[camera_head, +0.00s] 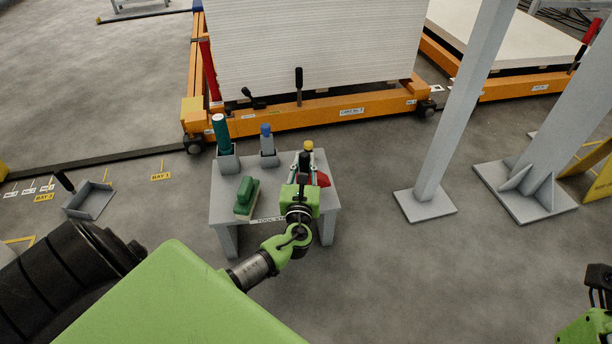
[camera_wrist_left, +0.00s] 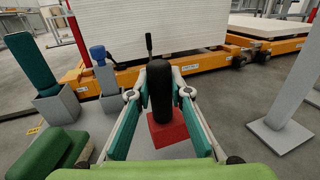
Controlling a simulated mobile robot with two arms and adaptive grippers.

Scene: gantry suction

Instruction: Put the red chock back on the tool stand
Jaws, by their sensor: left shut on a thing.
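The red chock (camera_head: 323,179) is at the right side of the grey tool stand (camera_head: 222,211), partly hidden behind my left gripper in the head view. In the left wrist view the red chock (camera_wrist_left: 168,131) shows below a black upright grip, low over or on the grey top; I cannot tell whether it touches. My left gripper (camera_head: 306,160) is over the stand's right half. Its fingers (camera_wrist_left: 160,93) are shut on the chock's black grip. My right gripper (camera_head: 600,278) shows only in part at the lower right edge; its fingers are unclear.
On the stand are a teal-handled tool (camera_head: 221,135) and a blue-topped tool (camera_head: 266,141) in grey holders, a yellow-topped item (camera_head: 308,145) and a green block (camera_head: 246,194). An orange cart (camera_head: 320,108) stands behind. A grey post (camera_head: 440,150) stands right; floor between is clear.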

